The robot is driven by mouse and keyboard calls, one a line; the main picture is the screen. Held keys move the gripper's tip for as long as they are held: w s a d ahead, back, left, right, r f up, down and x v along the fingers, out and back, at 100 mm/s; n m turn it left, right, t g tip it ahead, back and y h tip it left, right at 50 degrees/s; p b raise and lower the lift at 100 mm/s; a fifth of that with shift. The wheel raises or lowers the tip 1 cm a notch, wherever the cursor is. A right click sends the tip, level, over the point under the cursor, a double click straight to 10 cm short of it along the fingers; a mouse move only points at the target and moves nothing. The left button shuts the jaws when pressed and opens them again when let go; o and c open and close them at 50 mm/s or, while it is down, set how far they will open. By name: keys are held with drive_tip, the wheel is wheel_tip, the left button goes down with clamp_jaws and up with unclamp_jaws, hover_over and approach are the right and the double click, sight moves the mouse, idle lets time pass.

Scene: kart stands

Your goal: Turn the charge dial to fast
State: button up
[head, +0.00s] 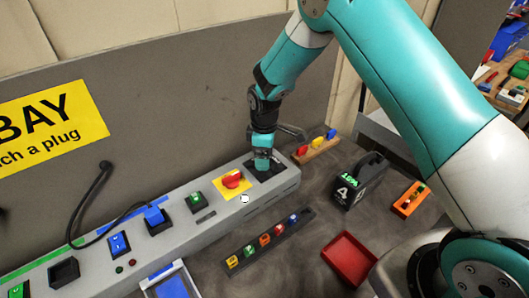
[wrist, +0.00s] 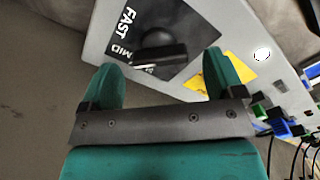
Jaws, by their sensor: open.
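The charge dial (wrist: 157,52) is a black knob with a bar grip on a dark plate (wrist: 186,22) in the wrist view. White words FAST and MID show on the plate, and a third label is mostly hidden by the knob. The bar lies nearly level across the picture, its left end near MID. My gripper (wrist: 160,62) is open, with one teal finger on each side of the bar in the picture. I cannot tell whether they touch it. In the head view my gripper (head: 262,163) is over the dark plate (head: 276,171) at the right end of the grey console and hides the dial.
The grey console (head: 285,190) also bears a red rotary switch (head: 232,179) on a yellow plate, a green switch (head: 196,198) and blue plugs. A rack of coloured pieces (head: 265,240), a red tray (head: 349,258) and a black weight (head: 358,184) stand in front.

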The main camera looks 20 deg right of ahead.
drive_tip(key=shift+f, duration=0.8)
drive_tip(key=c, duration=0.9)
drive_tip(key=shift+m, duration=0.4)
drive_tip(key=m+b, duration=0.2)
drive_tip(key=m, duration=0.1)
drive_tip(key=shift+m, duration=0.3)
drive_tip(key=shift+m+b, duration=0.85)
drive_tip(key=shift+m, duration=1.35)
drive_tip(key=o, duration=0.9)
